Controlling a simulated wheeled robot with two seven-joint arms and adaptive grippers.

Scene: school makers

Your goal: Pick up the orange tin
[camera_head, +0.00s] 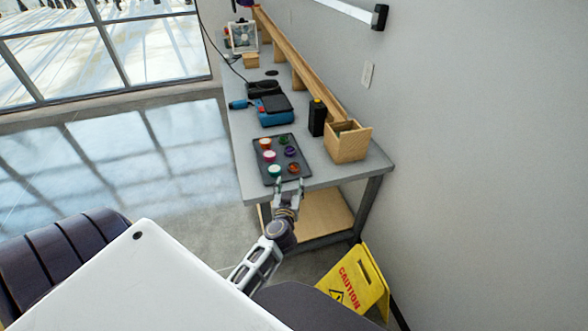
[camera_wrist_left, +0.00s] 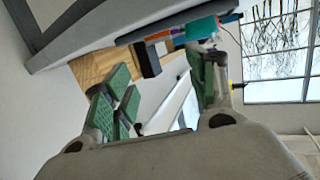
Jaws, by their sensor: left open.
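A dark tray (camera_head: 282,158) lies near the front end of the grey workbench and holds several small round tins in two columns. A tin with an orange top (camera_head: 265,143) stands at the tray's far left. A brownish-orange tin (camera_head: 293,168) sits at the near right; I cannot tell for sure which one is the orange tin. My left gripper (camera_head: 289,184) is at the tray's near edge, open and empty, below these tins in the picture. Its spread green-padded fingers (camera_wrist_left: 163,90) show in the left wrist view with nothing between them. My right gripper is out of view.
A wooden box (camera_head: 347,142) and a black bottle (camera_head: 317,118) stand right of the tray. A blue device (camera_head: 275,112) lies behind it. The workbench (camera_head: 252,178) runs along the wall. A yellow caution sign (camera_head: 357,282) stands on the floor at right.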

